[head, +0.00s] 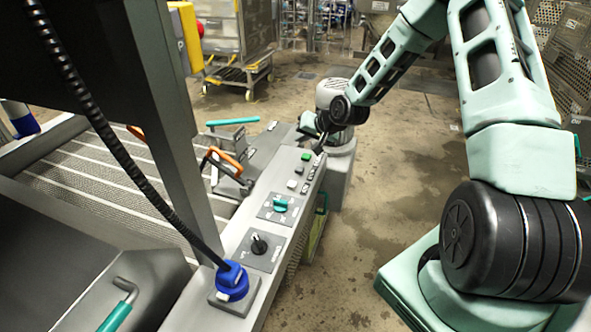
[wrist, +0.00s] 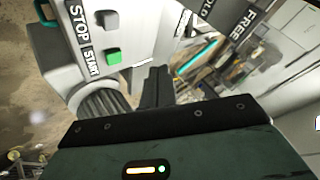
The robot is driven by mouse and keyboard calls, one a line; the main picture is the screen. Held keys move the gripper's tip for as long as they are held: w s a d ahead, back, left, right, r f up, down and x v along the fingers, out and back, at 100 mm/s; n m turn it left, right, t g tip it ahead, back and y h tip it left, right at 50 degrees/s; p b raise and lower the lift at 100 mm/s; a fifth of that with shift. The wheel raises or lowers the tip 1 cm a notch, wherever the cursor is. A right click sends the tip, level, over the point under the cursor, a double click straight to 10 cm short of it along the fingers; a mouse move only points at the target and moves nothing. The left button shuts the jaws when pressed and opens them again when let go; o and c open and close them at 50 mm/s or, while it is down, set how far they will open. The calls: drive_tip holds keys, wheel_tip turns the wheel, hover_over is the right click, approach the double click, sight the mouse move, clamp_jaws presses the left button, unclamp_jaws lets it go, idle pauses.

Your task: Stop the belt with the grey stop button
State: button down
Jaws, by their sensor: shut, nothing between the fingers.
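The grey stop button (wrist: 110,20) sits on the pale control panel beside the printed word STOP in the wrist view. The green start button (wrist: 113,55) is just below it, beside the word START. In the head view the green button (head: 306,155) is at the far end of the panel, with the small grey button (head: 299,170) nearer. My gripper (wrist: 157,72) is shut and empty, its fingers right of the buttons in the wrist view. In the head view my gripper (head: 319,146) is at the panel's far right end. I cannot tell whether it touches the panel.
The panel also carries a teal knob (head: 280,204), a black knob (head: 259,244) and a blue plug (head: 232,281) with a black cable. The ribbed belt (head: 110,178) lies left of the panel. An orange handle (head: 225,158) stands beside it.

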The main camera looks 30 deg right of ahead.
sight(302, 171)
drive_tip(key=shift+f, duration=0.1)
wheel_tip(302, 171, down, 9)
drive_tip(key=b, duration=0.6)
drive_tip(key=shift+r+b, duration=0.2)
drive_tip(key=shift+b, duration=0.2)
idle(1.7)
drive_tip(key=shift+f, duration=0.4)
drive_tip(key=shift+f+b, duration=0.55)
idle(0.5)
drive_tip(key=shift+r, duration=0.1)
drive_tip(key=shift+r+p, duration=0.75)
drive_tip(key=shift+r, duration=0.15)
